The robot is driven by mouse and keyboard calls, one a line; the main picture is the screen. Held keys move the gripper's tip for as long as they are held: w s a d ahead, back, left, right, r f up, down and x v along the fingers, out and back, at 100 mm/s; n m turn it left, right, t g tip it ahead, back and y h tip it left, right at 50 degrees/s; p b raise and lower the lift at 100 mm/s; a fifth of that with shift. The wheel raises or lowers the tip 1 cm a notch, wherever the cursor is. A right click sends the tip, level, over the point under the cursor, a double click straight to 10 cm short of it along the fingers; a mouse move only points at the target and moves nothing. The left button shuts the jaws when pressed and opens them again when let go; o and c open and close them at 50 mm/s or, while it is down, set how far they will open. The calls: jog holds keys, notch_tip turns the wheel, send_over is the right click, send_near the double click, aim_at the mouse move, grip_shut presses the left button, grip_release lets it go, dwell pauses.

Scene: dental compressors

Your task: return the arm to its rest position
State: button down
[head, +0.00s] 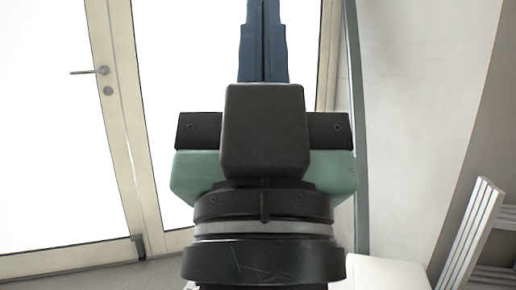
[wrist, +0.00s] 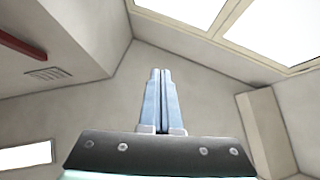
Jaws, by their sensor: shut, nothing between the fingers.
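My gripper (head: 263,12) stands large in the middle of the head view, pointing up, with its wrist and dark mount below it. Its two blue fingers lie side by side with only a thin seam between them. In the wrist view my gripper (wrist: 161,75) also shows its fingers together, with nothing between them. The fingers touch nothing in either view. The rest of my arm is hidden below the picture edge.
A glazed door (head: 115,110) with a handle is behind my gripper at left. A pale wall (head: 410,120) is at right, with a white slatted frame (head: 473,235) low at right. The wrist view shows a ceiling vent (wrist: 48,74) and bright windows (wrist: 270,30).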

notch_tip(320, 180, up, 40)
jog(key=s+p, duration=0.1)
jog(key=p, duration=3.7)
jog(key=shift+a+f, duration=0.2)
jog(key=shift+f, duration=0.05)
